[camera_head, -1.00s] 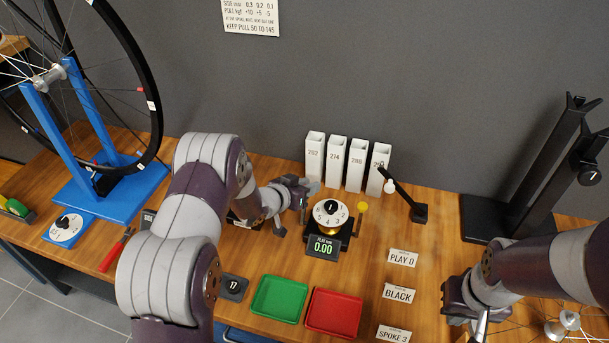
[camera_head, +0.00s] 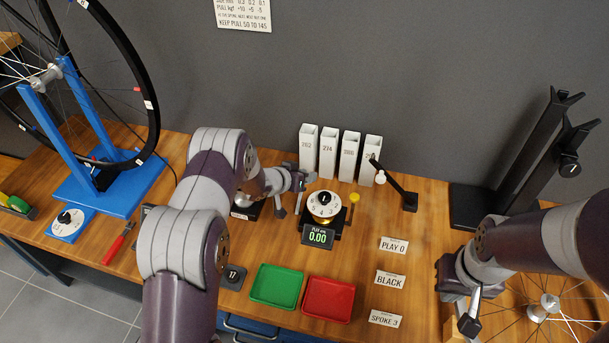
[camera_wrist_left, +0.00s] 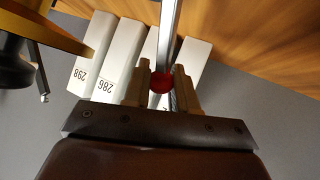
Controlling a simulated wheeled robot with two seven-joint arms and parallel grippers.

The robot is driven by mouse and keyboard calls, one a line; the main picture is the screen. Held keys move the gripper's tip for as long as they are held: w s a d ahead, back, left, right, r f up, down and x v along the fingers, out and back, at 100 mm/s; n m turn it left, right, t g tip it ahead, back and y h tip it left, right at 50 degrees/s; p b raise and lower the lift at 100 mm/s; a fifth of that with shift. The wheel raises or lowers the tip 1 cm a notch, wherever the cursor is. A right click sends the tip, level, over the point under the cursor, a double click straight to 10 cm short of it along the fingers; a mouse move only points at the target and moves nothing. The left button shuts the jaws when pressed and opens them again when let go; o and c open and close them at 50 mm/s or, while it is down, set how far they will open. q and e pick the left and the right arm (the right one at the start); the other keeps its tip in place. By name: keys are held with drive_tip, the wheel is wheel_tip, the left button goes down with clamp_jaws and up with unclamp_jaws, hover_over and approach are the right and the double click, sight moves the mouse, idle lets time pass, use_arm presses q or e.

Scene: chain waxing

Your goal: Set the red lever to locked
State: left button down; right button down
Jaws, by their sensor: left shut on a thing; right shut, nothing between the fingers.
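The red lever shows in the left wrist view as a red ball (camera_wrist_left: 161,83) on a straight metal rod. My left gripper (camera_wrist_left: 162,84) is shut on the red ball, one finger on each side. In the head view my left gripper (camera_head: 306,179) is just behind and left of the white numbered dial (camera_head: 324,204) on the gauge. The lever cannot be made out there, and its lock position cannot be read. My right gripper (camera_head: 468,325) is shut and empty, low at the right over the table.
Several white numbered tubes (camera_head: 328,152) stand close behind my left gripper. A black arm with a white tip (camera_head: 395,183) is right of the dial. The display (camera_head: 318,236) reads 0.00. Green (camera_head: 276,287) and red (camera_head: 328,299) trays lie in front.

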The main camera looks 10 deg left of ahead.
use_arm(q)
drive_tip(key=c, duration=1)
unclamp_jaws()
drive_tip(key=shift+a, duration=0.1)
drive_tip(key=p+v, duration=0.2)
drive_tip(key=v, duration=1)
drive_tip(key=shift+s+r+p, duration=0.15)
drive_tip(key=shift+s+p, duration=0.05)
drive_tip(key=shift+p, duration=0.15)
drive_tip(key=shift+a, duration=0.1)
